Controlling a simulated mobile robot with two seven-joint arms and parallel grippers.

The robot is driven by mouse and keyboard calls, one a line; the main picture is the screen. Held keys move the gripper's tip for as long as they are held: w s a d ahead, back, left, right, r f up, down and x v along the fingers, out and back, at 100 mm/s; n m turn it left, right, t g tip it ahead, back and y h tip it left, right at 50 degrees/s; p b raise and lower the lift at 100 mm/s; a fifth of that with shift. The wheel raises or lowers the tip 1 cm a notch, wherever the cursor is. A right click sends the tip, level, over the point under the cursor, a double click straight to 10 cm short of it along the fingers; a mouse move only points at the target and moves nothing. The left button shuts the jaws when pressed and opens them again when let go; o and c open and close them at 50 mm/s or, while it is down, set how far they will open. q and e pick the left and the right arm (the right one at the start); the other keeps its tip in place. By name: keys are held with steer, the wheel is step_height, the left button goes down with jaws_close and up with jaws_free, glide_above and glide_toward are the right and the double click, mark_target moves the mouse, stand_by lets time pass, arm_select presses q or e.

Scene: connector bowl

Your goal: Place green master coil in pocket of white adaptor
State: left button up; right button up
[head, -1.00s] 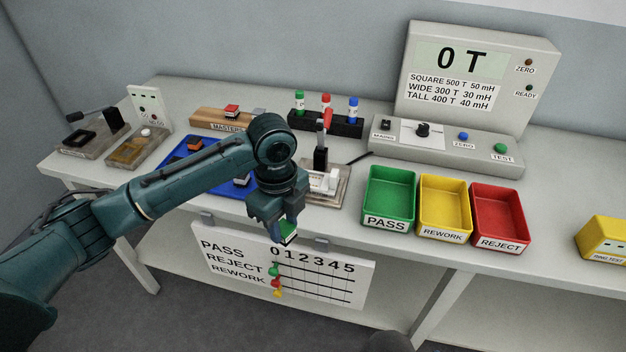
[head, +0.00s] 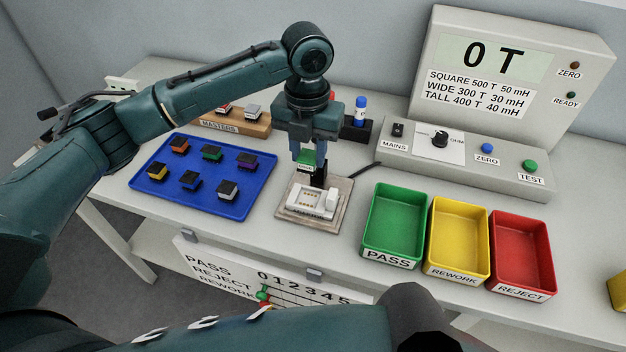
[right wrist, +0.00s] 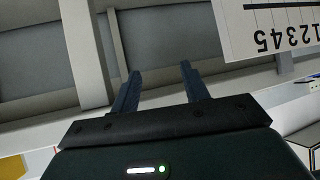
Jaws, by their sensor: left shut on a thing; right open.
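My left gripper (head: 309,158) is shut on the green master coil (head: 305,166). It holds the coil upright above the back part of the white adaptor (head: 308,203), with a gap below. The adaptor lies on a beige base plate (head: 332,222), with a black upright post (head: 319,173) behind it. The coil's lower part and the pocket are too small to make out clearly. My right gripper (right wrist: 160,90) is open and empty in the right wrist view, away from the adaptor and facing the area under the bench.
A blue tray (head: 147,183) with several coils lies left of the adaptor. The masters' wooden block (head: 235,127) is behind it. Green (head: 394,252), yellow (head: 456,270) and red (head: 519,288) bins stand at the right. The tester (head: 465,160) stands behind, reading 0 T.

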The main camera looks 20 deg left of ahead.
mark_target(307, 172)
arm_select(q)
steer(key=f, duration=0.5)
steer(key=shift+s, duration=0.3)
step_height(307, 172, down, 4)
steer(key=shift+r+p, duration=0.15)
steer(key=shift+p, duration=0.15)
arm_select(e)
steer(key=shift+s+d+f, duration=0.1)
steer(key=shift+s, duration=0.4)
arm_select(q)
steer(key=shift+f, duration=0.2)
steer(key=o, duration=1)
arm_select(e)
steer(key=shift+s, duration=0.1)
